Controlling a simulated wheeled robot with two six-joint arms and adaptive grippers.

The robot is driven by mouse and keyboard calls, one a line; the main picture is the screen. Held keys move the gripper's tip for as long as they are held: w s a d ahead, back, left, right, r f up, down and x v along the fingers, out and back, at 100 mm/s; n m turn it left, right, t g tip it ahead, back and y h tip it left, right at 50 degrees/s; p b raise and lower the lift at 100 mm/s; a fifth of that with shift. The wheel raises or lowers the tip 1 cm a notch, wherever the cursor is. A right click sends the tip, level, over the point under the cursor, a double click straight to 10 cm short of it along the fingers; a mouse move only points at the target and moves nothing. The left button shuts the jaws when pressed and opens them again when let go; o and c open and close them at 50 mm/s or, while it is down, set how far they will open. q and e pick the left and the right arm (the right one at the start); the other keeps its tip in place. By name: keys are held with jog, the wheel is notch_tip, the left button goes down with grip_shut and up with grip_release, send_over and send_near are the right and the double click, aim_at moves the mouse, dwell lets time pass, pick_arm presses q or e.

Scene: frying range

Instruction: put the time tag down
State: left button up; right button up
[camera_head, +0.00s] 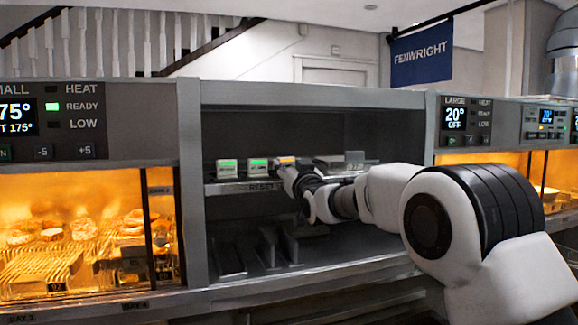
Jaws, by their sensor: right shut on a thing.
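My right arm reaches from the right into the dark middle bay. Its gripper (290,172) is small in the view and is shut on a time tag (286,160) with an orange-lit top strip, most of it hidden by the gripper. The held tag is at the right of a small shelf (232,188) marked RESET. I cannot tell whether it touches the shelf. My left gripper is not in view.
Grey metal pieces (345,160) lie behind my wrist at the right of the bay. Dark upright brackets (270,245) stand on the bay floor below. A lit food cabinet (75,235) is at the left, with a control panel (85,120) above. Another panel (465,120) is at the right.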

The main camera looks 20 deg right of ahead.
jog(key=shift+s, duration=0.2)
jog(key=shift+s+f+b, duration=0.15)
jog(key=shift+s+b, duration=0.05)
jog(key=shift+b, duration=0.15)
jog(key=o, duration=1.1)
jog(key=shift+w, duration=0.25)
jog(key=shift+s+r+p, duration=0.2)
jog(key=shift+r+p, duration=0.15)
jog(key=shift+r, duration=0.05)
jog(key=b+v, duration=0.6)
jog(key=v, duration=0.5)
jog(key=shift+s+f, duration=0.2)
jog(key=shift+s, duration=0.2)
